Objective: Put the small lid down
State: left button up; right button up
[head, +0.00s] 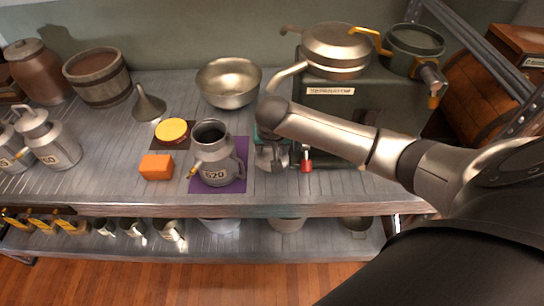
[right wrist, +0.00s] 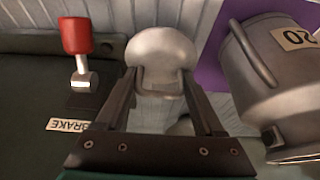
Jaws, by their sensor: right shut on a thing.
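My right gripper (right wrist: 162,84) is shut on a small grey metal lid (right wrist: 161,47) with a rounded top, seen between the two fingers in the right wrist view. In the head view my right gripper (head: 271,146) points down, just right of the grey can marked 620 (head: 216,163), and my wrist partly hides it. The can stands open-topped on a purple mat (head: 236,143) and also shows in the right wrist view (right wrist: 280,82). Whether the lid touches the shelf is unclear. My left gripper is not in view.
A red-handled brake lever (head: 306,159) stands close to the right of the gripper, by the separator machine (head: 343,110). A metal bowl (head: 229,82) is behind. An orange block (head: 156,167) and a yellow disc (head: 172,131) lie left of the can.

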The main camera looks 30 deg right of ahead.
aim_at(272, 155)
jog(key=f+b, duration=0.1)
jog(key=f, duration=0.2)
jog(key=shift+w+d+f+b, duration=0.15)
jog(key=shift+w+f+b, duration=0.1)
jog(key=shift+b, duration=0.15)
jog(key=o, duration=1.5)
jog(key=shift+f, duration=0.1)
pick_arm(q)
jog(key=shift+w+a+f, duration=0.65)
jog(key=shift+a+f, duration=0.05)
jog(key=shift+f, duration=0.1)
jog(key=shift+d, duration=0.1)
